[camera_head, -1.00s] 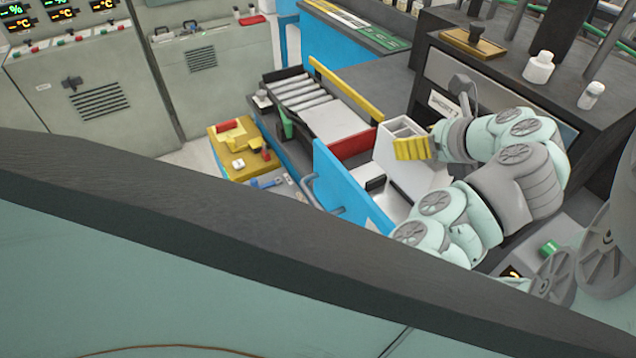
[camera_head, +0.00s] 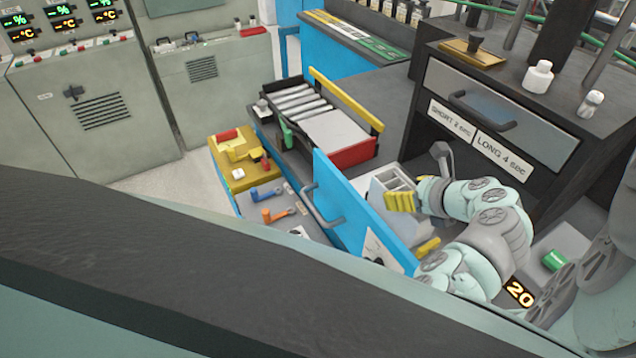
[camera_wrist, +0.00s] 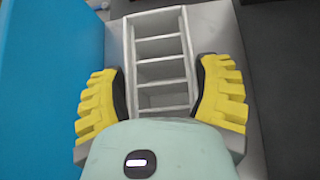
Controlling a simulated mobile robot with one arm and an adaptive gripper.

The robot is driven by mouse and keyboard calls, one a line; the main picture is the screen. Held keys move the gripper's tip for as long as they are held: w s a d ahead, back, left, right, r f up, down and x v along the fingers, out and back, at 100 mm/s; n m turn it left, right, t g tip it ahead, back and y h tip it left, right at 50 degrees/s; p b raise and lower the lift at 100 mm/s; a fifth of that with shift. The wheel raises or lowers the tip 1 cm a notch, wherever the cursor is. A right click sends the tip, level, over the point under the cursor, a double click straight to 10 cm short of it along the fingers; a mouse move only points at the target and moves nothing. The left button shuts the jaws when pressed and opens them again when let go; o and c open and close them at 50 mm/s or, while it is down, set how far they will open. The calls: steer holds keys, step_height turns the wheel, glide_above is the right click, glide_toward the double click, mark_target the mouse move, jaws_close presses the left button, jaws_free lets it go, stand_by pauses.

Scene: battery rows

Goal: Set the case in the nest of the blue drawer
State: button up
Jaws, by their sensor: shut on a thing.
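The case (camera_head: 393,183) is a pale grey open-topped box with several compartments in a row; in the wrist view the case (camera_wrist: 160,60) shows from above. My gripper (camera_head: 414,222) is shut on it, one yellow finger on each side, also seen in the wrist view (camera_wrist: 162,95). The blue drawer (camera_head: 350,205) is open, its blue front with a grey handle standing left of the case. In the wrist view the drawer's blue front (camera_wrist: 45,80) runs along the left. The case is over or in the drawer's grey inside. The nest is hidden, and I cannot tell whether the case touches the drawer floor.
A roller rack (camera_head: 305,105) with a yellow rail and red end stands behind the drawer. Left are a yellow tray (camera_head: 232,172) and tools on a grey top. A dark cabinet (camera_head: 500,125) with labels SHORT and LONG rises close behind my arm.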

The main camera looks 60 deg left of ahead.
steer(key=shift+w+f, duration=0.1)
steer(key=shift+f, duration=0.1)
steer(key=shift+f, duration=0.1)
steer(key=o, duration=1.3)
steer(key=p+v, duration=0.3)
steer(key=v, duration=0.9)
steer(key=shift+p, duration=0.3)
